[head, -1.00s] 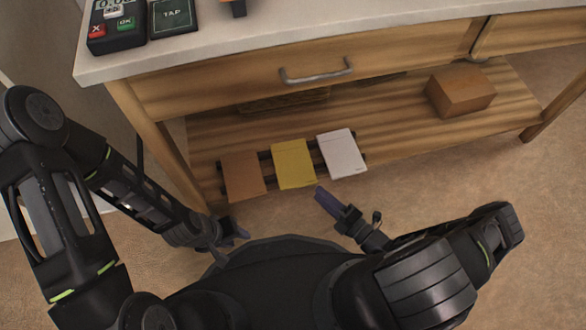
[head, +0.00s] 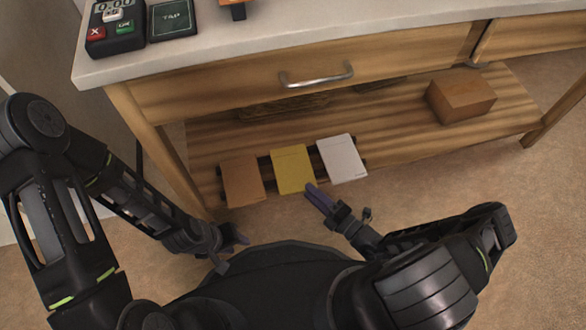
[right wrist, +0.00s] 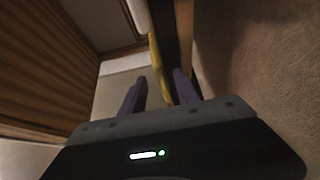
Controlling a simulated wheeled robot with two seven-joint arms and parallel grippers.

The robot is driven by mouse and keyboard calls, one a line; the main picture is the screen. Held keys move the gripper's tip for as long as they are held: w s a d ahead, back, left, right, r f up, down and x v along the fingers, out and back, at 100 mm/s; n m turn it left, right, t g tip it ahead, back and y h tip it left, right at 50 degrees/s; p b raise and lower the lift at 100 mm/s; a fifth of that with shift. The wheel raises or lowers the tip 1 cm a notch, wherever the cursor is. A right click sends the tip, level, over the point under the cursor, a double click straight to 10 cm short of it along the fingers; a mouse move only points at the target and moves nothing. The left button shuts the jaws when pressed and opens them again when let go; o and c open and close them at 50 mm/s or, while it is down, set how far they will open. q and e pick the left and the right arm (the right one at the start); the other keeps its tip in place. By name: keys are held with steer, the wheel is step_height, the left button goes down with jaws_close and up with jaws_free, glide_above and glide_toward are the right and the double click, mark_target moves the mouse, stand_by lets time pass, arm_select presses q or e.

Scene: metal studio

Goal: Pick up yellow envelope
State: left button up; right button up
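The yellow envelope (head: 293,168) stands leaning in a dark rack at the front edge of the low shelf, between a brown envelope (head: 242,181) and a white envelope (head: 342,158). My right gripper (head: 312,190) is at its lower right corner. In the right wrist view, the two purple fingers (right wrist: 158,88) are apart. The yellow envelope (right wrist: 160,62) shows there nearly edge-on, in line with the gap between them. Whether its edge is inside the gap is hard to tell. My left gripper (head: 240,238) hangs low at the left, away from the envelopes; its opening is unclear.
The wooden shelf (head: 400,125) lies under a drawer with a metal handle (head: 316,76) and a pale countertop (head: 370,22). A brown box (head: 460,97) sits on the shelf at the right. A table leg stands left of the envelopes. Open carpet lies in front.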

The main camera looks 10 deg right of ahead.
mark_target(293, 169)
steer(key=x, duration=0.3)
steer(key=shift+w+a+f+b, duration=0.1)
steer(key=shift+w+a+b, duration=0.1)
steer(key=shift+w+b, duration=0.15)
steer(key=shift+c, duration=0.3)
jaws_close()
stand_by(0.4)
